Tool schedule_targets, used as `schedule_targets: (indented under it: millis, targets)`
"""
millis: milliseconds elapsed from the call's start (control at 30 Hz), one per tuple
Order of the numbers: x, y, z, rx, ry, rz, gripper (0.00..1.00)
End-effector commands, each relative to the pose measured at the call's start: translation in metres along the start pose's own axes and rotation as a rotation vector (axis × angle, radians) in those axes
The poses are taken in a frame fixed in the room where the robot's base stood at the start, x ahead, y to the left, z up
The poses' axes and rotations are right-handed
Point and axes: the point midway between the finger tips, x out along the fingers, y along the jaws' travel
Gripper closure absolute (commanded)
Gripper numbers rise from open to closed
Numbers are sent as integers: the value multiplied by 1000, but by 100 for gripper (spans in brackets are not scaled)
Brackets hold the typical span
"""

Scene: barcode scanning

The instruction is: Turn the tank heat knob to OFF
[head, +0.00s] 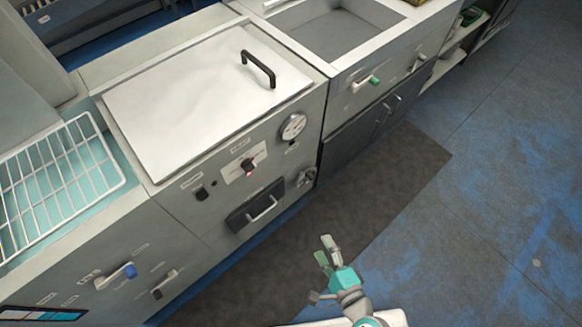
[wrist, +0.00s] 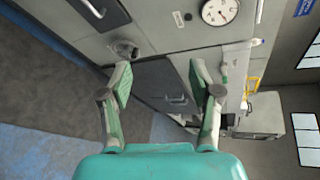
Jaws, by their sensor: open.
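The tank heat knob appears to be the small dark knob (head: 248,167) on a pale label plate on the front of the lidded tank unit, with a small red glow at its lower edge. Its exact setting is too small to read. I cannot make it out in the wrist view. My gripper (head: 323,270) is open and empty, over the floor in front of the unit, well apart from the knob, below and to its right in the head view. In the wrist view, my gripper (wrist: 160,72) has its fingers spread with nothing between them.
A round gauge (head: 293,127), a valve (head: 305,178), a black switch (head: 201,192) and a dark drawer (head: 255,206) surround the knob. The tank lid (head: 200,95) is shut. A wire rack (head: 60,180) stands left, a sink (head: 335,30) right. Floor in front is clear.

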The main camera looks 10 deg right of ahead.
Motion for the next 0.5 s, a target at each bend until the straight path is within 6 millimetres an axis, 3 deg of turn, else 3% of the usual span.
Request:
schedule_targets:
  millis: [33, 100, 300, 500]
  targets:
    - [22, -3, 7, 124, -43, -7, 37]
    - [48, -6, 18, 307, -104, -6, 37]
    - [114, -28, 54, 797, -289, 24, 37]
    - [150, -52, 80, 1101, -419, 69, 37]
